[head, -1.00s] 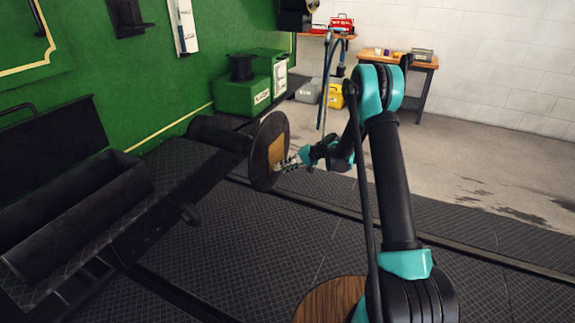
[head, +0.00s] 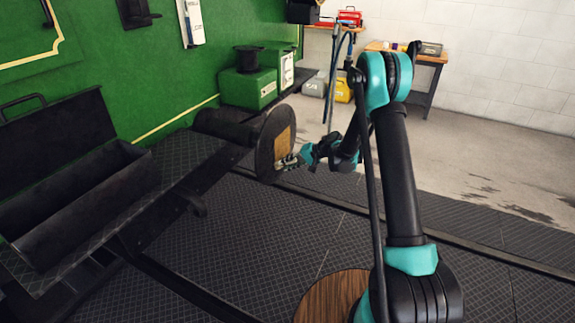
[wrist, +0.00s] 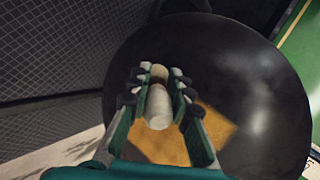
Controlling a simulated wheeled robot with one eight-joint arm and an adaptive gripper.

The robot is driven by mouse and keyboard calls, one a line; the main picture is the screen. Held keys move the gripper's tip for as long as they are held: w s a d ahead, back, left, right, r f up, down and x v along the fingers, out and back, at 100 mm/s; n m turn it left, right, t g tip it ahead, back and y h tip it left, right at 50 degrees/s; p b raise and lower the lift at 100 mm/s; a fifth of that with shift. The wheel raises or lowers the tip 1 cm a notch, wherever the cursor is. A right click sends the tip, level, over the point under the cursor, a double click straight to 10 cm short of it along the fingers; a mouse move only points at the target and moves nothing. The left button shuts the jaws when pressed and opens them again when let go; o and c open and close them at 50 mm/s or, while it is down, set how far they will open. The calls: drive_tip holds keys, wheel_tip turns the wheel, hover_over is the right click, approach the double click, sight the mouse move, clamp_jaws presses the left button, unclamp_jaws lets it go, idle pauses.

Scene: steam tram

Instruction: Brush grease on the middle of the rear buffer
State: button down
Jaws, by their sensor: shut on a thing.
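The rear buffer is a dark round plate (head: 263,146) on a thick black stem at the end of the tram. A tan square patch (head: 284,141) shows on its face; it also shows in the wrist view (wrist: 208,125), partly hidden behind my fingers. My gripper (head: 284,162) is close in front of the lower part of the buffer face. In the wrist view my gripper (wrist: 158,88) is shut on a pale, rounded thing (wrist: 158,107) with a tan end, seemingly the brush. I cannot tell whether its tip touches the buffer.
A black step with an open trough (head: 75,205) lies left of the buffer. Green boxes (head: 248,88) stand behind it along the green tram side. A wooden bench (head: 420,57) and a yellow can (head: 343,91) are at the back. Grey floor at right is clear.

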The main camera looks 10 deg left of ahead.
drive_tip(key=shift+d, duration=0.1)
drive_tip(key=shift+s+d, duration=0.35)
drive_tip(key=shift+d, duration=0.55)
drive_tip(key=shift+s+d, duration=0.3)
drive_tip(key=shift+d, duration=0.6)
drive_tip(key=shift+s+d, duration=0.35)
drive_tip(key=shift+d, duration=0.55)
drive_tip(key=shift+d, duration=0.15)
drive_tip(key=shift+s+d, duration=0.25)
drive_tip(key=shift+d, duration=0.4)
drive_tip(key=shift+s+d, duration=0.25)
drive_tip(key=shift+d, duration=0.35)
